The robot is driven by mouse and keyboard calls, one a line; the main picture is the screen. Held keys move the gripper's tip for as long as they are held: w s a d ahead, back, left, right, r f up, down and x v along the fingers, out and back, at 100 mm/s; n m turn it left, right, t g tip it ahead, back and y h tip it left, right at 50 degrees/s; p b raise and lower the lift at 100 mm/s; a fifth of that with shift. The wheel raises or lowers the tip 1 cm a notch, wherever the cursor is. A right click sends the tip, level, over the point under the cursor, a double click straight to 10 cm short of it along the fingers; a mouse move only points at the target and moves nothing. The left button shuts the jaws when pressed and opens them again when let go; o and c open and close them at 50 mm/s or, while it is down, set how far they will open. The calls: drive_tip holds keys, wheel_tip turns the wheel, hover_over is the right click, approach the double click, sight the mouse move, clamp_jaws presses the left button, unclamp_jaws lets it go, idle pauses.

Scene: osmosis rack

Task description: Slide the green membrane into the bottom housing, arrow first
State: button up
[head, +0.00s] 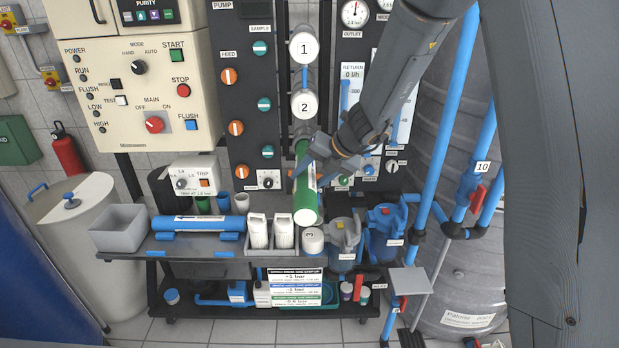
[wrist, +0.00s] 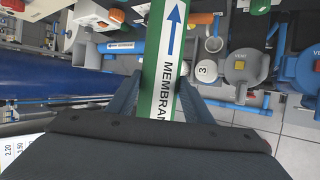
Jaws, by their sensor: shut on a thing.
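The green membrane (head: 306,200) has a white label and is held lengthwise above the bench, its near white end facing me. My gripper (head: 318,165) is shut on it from the right. In the wrist view, the membrane (wrist: 150,60) lies between the fingers (wrist: 158,97), with its blue arrow pointing up the picture, away from my wrist. The bottom housing (head: 303,130) is below the housing capped 2; the membrane's far end is at its mouth in the head view. Whether that end is inside, I cannot tell. The housing is mostly hidden.
Housings capped 1 (head: 304,46) and 2 (head: 304,104) are above. Clear and blue filter bowls (head: 385,222) are at right.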

sight(311, 165)
drive_tip(key=shift+w+d+p, duration=0.1)
drive_tip(key=shift+w+p, duration=1.55)
drive_tip(key=shift+w, duration=1.1)
drive_tip(key=shift+w+d, duration=0.15)
drive_tip(key=shift+w, duration=4.05)
drive_tip(key=o, duration=1.3)
drive_tip(key=shift+c, duration=0.2)
